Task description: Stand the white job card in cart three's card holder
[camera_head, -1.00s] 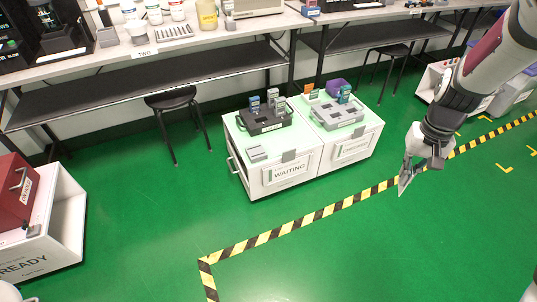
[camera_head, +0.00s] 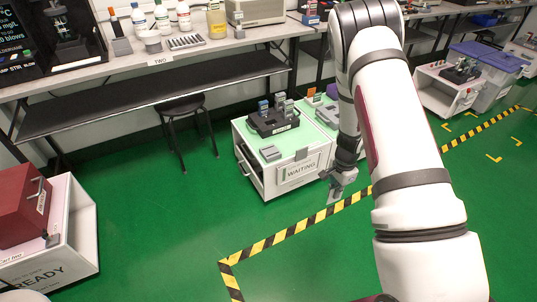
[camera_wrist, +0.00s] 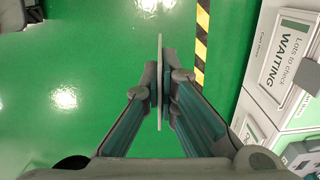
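My gripper (camera_head: 340,182) is in front of the white cart marked WAITING (camera_head: 268,184), above the green floor. In the wrist view its two fingers (camera_wrist: 160,100) are closed on a thin, pale card (camera_wrist: 160,68), seen nearly edge-on, which appears to be the white job card. The card hangs clear of the cart. A small grey holder-like piece (camera_head: 302,154) is at the top front edge of the WAITING cart; it also shows at the right of the wrist view (camera_wrist: 309,76).
My arm hides much of the neighbouring cart. A READY cart (camera_head: 84,225) is at left, another cart (camera_head: 440,96) at far right. Striped floor tape (camera_head: 290,232) crosses open floor.

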